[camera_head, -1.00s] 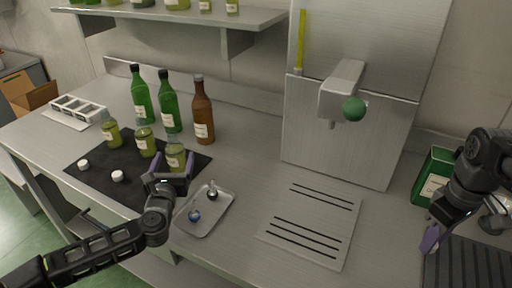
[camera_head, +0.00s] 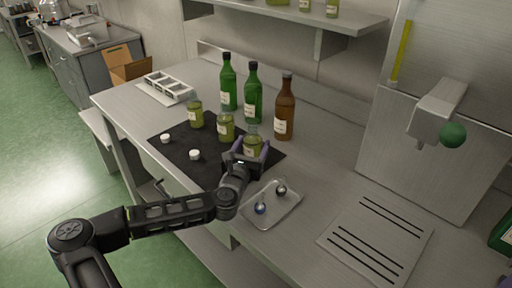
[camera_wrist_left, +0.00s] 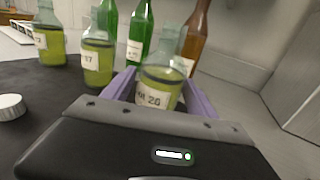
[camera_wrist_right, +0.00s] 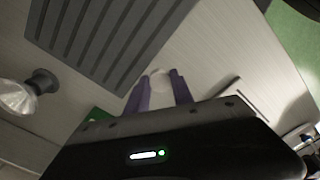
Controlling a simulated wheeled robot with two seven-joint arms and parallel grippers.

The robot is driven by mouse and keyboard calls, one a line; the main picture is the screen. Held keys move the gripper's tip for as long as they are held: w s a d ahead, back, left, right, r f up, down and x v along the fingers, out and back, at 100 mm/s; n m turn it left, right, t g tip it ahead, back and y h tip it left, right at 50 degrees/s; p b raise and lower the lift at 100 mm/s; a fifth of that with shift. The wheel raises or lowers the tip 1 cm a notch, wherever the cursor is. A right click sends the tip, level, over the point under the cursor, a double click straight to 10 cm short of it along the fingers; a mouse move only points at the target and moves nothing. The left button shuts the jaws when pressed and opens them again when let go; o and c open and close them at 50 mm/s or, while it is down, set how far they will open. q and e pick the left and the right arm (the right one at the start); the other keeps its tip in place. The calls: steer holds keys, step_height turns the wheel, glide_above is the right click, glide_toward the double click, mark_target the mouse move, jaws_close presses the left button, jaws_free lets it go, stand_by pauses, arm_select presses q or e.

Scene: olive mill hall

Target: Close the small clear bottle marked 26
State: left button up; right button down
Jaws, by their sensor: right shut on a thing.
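The small clear bottle marked 26 (camera_wrist_left: 160,92) stands upright on the dark mat with yellow-green liquid inside. It also shows in the head view (camera_head: 252,146); I see no cap on its neck. My left gripper (camera_head: 248,152) has its purple fingers on both sides of this bottle, and they look spread. My right gripper (camera_wrist_right: 157,88) is shut on a small pale thing (camera_wrist_right: 160,73), perhaps a cap, partly hidden between the fingers.
Two similar small bottles (camera_head: 226,127) (camera_head: 195,113) stand left of bottle 26. Two green bottles (camera_head: 228,85) (camera_head: 253,95) and a brown bottle (camera_head: 284,108) stand behind. A metal tray (camera_head: 287,211) with two small round-ended items lies to the right. A slotted plate (camera_head: 377,238) lies farther right.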

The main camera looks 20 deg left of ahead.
arm_select(q)
jaws_close()
steer(key=shift+r, duration=0.1)
stand_by(0.4)
steer(key=shift+w+r, duration=0.1)
steer(key=shift+r, duration=0.05)
stand_by(0.4)
